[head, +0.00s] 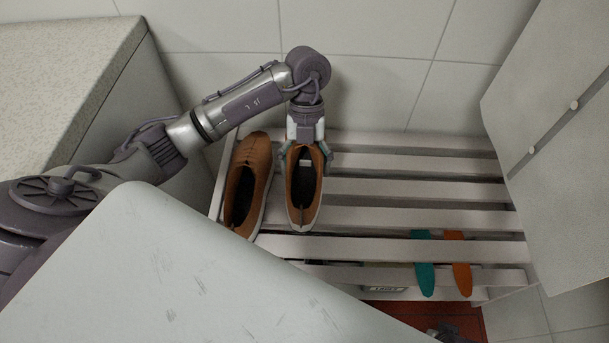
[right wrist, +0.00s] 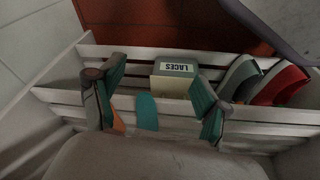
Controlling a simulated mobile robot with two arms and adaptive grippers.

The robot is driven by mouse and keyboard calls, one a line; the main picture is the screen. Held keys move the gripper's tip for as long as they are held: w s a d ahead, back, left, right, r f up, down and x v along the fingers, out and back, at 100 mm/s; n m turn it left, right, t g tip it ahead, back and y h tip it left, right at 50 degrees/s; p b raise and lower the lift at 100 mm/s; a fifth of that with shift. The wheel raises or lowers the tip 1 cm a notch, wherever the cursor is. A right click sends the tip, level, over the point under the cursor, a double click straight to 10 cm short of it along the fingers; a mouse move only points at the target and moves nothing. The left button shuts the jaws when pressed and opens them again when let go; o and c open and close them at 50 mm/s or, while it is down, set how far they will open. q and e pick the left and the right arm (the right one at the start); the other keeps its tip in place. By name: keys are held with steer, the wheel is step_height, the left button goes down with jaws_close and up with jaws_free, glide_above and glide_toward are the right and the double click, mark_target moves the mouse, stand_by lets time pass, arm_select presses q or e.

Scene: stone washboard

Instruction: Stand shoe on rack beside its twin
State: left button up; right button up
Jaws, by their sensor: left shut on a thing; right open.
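A brown shoe (head: 262,165) with a white sole stands at the left end of the white slatted rack (head: 420,217). Its matching brown shoe (head: 317,210) is just to its right, side by side with a narrow gap, toe pointing the same way. My left gripper (head: 305,155) comes from above and is shut on the far end of this right-hand shoe. The shoe is upright over the slats; I cannot tell if its sole bears fully on them. My right gripper (right wrist: 160,95) is open and empty in the right wrist view, near the rack's front.
A teal strip (head: 425,280) and an orange strip (head: 462,280) hang over the rack's front slats. A box marked LACES (right wrist: 178,75), a grey-teal shoe (right wrist: 240,76) and a red shoe (right wrist: 279,85) show lower down. Pale panels flank the rack. Its right half is mostly clear.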

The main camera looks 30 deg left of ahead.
mark_target(304, 175)
arm_select(q)
step_height(304, 175, down, 3)
steer(key=shift+a+f+b, duration=0.1)
steer(key=shift+a+b, duration=0.05)
steer(key=shift+b, duration=0.25)
steer(key=shift+f, duration=0.45)
arm_select(e)
steer(key=shift+w+v, duration=0.2)
steer(key=shift+v, duration=0.65)
steer(key=shift+w+v, duration=0.2)
steer(key=shift+v, duration=0.7)
arm_select(q)
steer(key=shift+f, duration=0.1)
arm_select(e)
steer(key=shift+r, duration=0.15)
arm_select(q)
steer(key=o, duration=1.3)
arm_select(e)
steer(key=shift+r, duration=0.1)
arm_select(q)
steer(key=p+v, duration=0.2)
steer(key=v, duration=0.9)
steer(key=shift+r, duration=0.3)
steer(key=shift+w+r, duration=0.15)
steer(key=shift+r, duration=0.15)
arm_select(e)
step_height(304, 175, down, 9)
steer(key=s, duration=0.1)
steer(key=shift+s, duration=0.2)
